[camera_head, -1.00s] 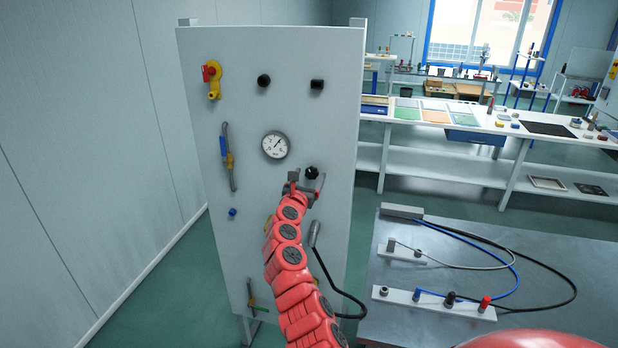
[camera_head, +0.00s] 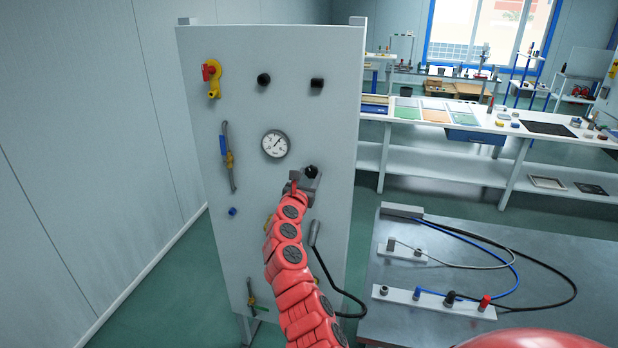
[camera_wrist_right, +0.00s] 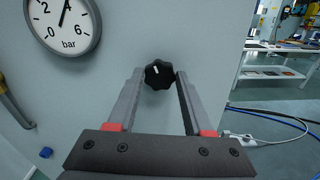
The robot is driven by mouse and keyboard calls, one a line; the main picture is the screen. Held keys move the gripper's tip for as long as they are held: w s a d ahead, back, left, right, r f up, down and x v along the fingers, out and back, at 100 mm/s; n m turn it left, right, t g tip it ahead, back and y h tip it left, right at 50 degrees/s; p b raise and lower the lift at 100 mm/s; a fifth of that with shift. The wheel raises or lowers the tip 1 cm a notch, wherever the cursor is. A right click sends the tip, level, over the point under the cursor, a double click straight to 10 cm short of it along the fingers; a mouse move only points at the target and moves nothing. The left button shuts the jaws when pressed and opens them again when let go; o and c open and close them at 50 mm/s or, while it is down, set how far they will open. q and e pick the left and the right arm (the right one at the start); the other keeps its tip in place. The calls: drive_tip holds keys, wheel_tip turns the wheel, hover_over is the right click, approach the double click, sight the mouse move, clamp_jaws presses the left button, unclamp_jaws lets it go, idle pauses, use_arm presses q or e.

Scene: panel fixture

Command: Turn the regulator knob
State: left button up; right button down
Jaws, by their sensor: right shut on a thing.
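The black lobed regulator knob (camera_head: 311,172) is on the grey panel (camera_head: 265,100), just right of and below the round pressure gauge (camera_head: 275,144). In the right wrist view the knob (camera_wrist_right: 159,74) has a white mark near its upper left and sits between the fingertips. My right gripper (camera_wrist_right: 160,78) is shut on the knob, one finger on each side. In the head view the right gripper (camera_head: 308,180) partly covers the knob's lower side. The gauge (camera_wrist_right: 62,22) in the wrist view is marked in bar. My left gripper is not in view.
The panel also carries a red-and-yellow valve (camera_head: 212,78), two black knobs at the top and a blue-handled valve (camera_head: 224,145). A black hose hangs near my arm. A metal table (camera_head: 560,265) with cables stands at the right.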

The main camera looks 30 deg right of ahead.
drive_tip(key=m+b, duration=0.3)
drive_tip(key=m, duration=0.2)
drive_tip(key=shift+f, duration=0.15)
drive_tip(key=m+b, duration=0.3)
drive_tip(key=shift+s+d+f+m, duration=0.1)
drive_tip(key=shift+f+m, duration=0.15)
drive_tip(key=shift+m, duration=0.15)
drive_tip(key=m+b, duration=0.8)
drive_tip(key=b, duration=0.1)
drive_tip(key=shift+f, duration=0.2)
drive_tip(key=m+b, duration=0.9)
drive_tip(key=b, duration=0.1)
drive_tip(key=shift+b, duration=0.4)
drive_tip(key=m+b, duration=0.2)
drive_tip(key=m, duration=0.1)
drive_tip(key=m+b, duration=0.2)
drive_tip(key=m, duration=0.1)
drive_tip(key=shift+r+m, duration=0.1)
drive_tip(key=shift+m, duration=0.2)
drive_tip(key=m+b, duration=0.1)
drive_tip(key=m, duration=0.2)
drive_tip(key=shift+w+r+m+b, duration=0.15)
drive_tip(key=shift+m+b, duration=0.3)
drive_tip(key=shift+m, duration=1.45)
